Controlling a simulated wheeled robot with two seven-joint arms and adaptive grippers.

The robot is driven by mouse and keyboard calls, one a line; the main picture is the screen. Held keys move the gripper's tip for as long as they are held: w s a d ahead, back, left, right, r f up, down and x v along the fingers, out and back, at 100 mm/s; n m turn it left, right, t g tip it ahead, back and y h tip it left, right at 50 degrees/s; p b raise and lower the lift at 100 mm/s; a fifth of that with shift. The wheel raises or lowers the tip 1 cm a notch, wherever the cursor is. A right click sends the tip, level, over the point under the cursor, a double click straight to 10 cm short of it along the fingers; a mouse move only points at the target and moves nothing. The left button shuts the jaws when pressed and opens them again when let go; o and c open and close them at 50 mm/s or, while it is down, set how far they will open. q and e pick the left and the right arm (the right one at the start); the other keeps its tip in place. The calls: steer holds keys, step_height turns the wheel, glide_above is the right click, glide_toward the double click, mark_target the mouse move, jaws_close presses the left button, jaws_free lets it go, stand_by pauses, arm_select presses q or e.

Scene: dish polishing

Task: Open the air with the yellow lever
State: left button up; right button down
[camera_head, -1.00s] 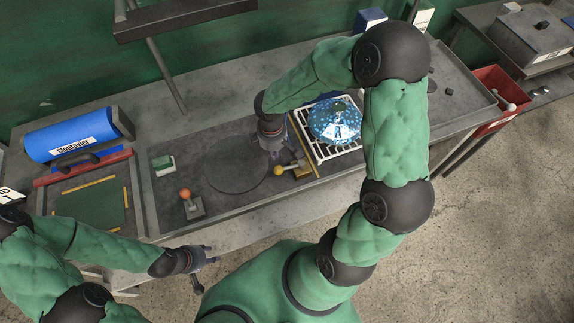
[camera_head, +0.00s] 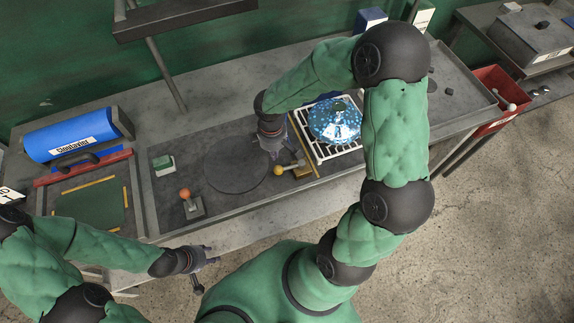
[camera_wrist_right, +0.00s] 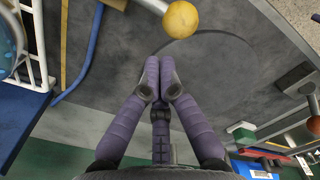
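The yellow-knobbed lever (camera_head: 278,171) stands on the bench, right of the round disc, with its knob pointing left. Its yellow ball also shows at the top of the right wrist view (camera_wrist_right: 181,19). My right gripper (camera_head: 272,150) hangs just behind the knob, apart from it. In the right wrist view its purple fingers (camera_wrist_right: 159,76) converge with tips together and nothing between them. My left gripper (camera_head: 209,255) is at the bench's front edge, empty, its fingers looking apart. The lever's base is small and partly unclear.
An orange-knobbed lever (camera_head: 185,194) and a green-white block (camera_head: 163,165) stand left of the disc (camera_head: 225,183). A blue patterned dish (camera_head: 335,121) lies on a white rack (camera_head: 322,151) right of my right gripper. A blue cylinder (camera_head: 75,137) is far left.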

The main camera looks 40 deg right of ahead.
mark_target(278, 169)
steer(key=shift+f+b, duration=1.3)
steer(key=shift+f, duration=0.45)
steer(key=shift+s+a, duration=0.25)
steer(key=shift+s, duration=0.5)
steer(key=shift+s+a, duration=0.25)
steer(key=shift+s, duration=0.5)
steer(key=shift+s+b, duration=0.15)
steer(key=shift+b, duration=0.15)
steer(key=shift+s+a, duration=0.15)
steer(key=shift+s, duration=0.4)
